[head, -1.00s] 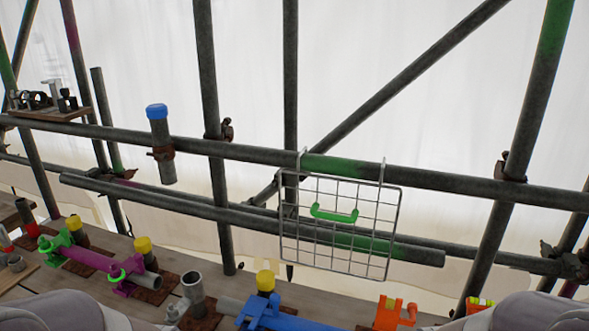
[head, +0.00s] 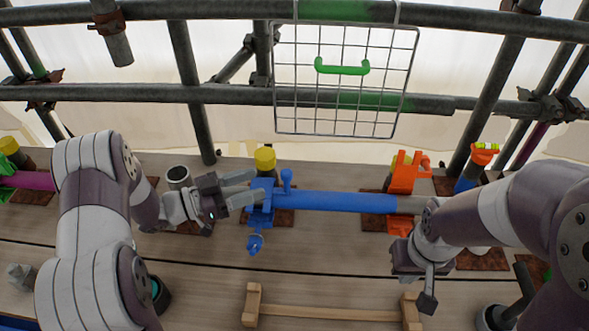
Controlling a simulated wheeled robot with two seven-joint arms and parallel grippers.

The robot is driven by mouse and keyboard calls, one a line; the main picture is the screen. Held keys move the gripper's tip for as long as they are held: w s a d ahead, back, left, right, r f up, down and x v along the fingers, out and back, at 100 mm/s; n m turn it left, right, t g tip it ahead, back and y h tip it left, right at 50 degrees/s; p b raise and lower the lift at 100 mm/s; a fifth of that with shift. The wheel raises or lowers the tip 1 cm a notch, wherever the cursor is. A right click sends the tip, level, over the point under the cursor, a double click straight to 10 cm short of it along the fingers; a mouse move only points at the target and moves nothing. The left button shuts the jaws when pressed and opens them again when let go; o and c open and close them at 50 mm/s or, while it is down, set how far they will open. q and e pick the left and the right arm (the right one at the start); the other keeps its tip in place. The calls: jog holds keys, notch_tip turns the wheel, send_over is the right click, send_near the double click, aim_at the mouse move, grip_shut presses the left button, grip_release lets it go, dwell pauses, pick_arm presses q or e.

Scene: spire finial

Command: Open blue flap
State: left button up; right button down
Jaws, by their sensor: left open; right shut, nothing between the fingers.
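The blue clamp (head: 262,213) sits at the left end of a blue tube (head: 340,201) lying across the planks. Its blue parts include an upright piece at the back and a knob hanging at the front. I cannot tell which part is the flap, or whether it is open. My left gripper (head: 250,186) is open at the clamp's left side, its two fingers pointing right. I cannot tell if they touch it. My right gripper (head: 428,298) is shut and empty, pointing down, right of the clamp and in front of the tube's grey end.
An orange clamp (head: 405,178) holds the tube's right side. A yellow-capped post (head: 265,160) stands behind the blue clamp, and an open grey pipe (head: 178,178) stands left. A wooden rack (head: 330,313) lies in front.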

aim_at(291, 171)
pick_arm(q)
jog(key=p+x, duration=0.2)
jog(key=x, duration=0.8)
jog(key=shift+w+d, duration=0.1)
jog(key=shift+w, duration=0.05)
jog(key=shift+w+d, duration=0.25)
jog(key=shift+d, duration=0.05)
grip_shut()
